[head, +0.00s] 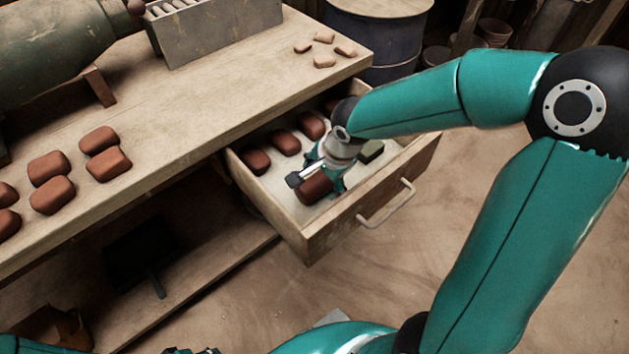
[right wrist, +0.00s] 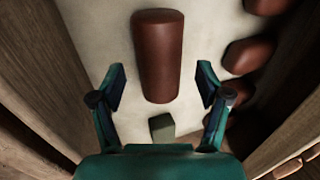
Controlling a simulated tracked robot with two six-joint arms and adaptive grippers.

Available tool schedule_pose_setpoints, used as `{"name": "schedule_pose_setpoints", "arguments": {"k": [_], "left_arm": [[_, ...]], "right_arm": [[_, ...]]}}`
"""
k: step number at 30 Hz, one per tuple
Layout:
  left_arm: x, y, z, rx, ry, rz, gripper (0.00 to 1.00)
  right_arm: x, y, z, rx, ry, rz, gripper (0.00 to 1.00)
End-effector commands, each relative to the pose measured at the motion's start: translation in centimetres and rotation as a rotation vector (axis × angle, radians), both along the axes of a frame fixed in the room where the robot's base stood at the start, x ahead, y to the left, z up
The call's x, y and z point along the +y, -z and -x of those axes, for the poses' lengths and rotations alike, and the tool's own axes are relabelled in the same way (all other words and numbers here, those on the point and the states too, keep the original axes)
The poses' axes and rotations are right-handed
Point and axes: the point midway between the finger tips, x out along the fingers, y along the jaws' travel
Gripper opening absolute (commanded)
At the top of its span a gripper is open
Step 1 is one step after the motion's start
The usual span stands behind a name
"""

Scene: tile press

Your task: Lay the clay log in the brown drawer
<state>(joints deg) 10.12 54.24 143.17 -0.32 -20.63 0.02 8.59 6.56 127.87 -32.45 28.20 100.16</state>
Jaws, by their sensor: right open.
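The brown drawer (head: 350,222) is pulled out of the bench, with a pale floor and a metal handle. The reddish-brown clay log (head: 314,189) lies on the drawer floor near its front; it also shows in the right wrist view (right wrist: 158,58). My right gripper (head: 318,187) is inside the drawer, pointing down over the log. In the right wrist view its fingers (right wrist: 161,88) are spread to either side of the log's near end, with gaps on both sides. Dark parts at the bottom edge of the head view may be my left gripper, mostly cut off.
Several reddish-brown clay lumps (head: 286,142) lie along the drawer's back. A grey-green block (head: 370,152) lies to the right; it shows in the right wrist view (right wrist: 161,127). More lumps (head: 48,168) and small pale pieces (head: 324,60) lie on the bench (head: 215,100).

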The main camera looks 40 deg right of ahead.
Motion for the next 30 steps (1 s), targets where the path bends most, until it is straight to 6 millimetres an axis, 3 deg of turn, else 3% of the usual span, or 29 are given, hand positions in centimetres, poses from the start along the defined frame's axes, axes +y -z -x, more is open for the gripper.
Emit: {"name": "schedule_pose_setpoints", "arguments": {"k": [3,12,18,30], "left_arm": [[0.0,-1.2,0.0,0.0,0.0,0.0,0.4],[0.0,-2.6,0.0,0.0,0.0,0.0,0.4],[0.0,-2.8,0.0,0.0,0.0,0.0,0.4],[0.0,-2.8,0.0,0.0,0.0,0.0,0.4]], "right_arm": [[-0.1,-3.0,0.7,-0.006,0.001,0.001,0.76],[-0.2,-7.7,2.4,-0.002,0.0,0.001,0.76],[-0.2,-8.6,2.8,0.0,0.001,0.0,0.76],[-0.2,-8.6,2.8,0.0,0.001,0.0,0.76]]}}
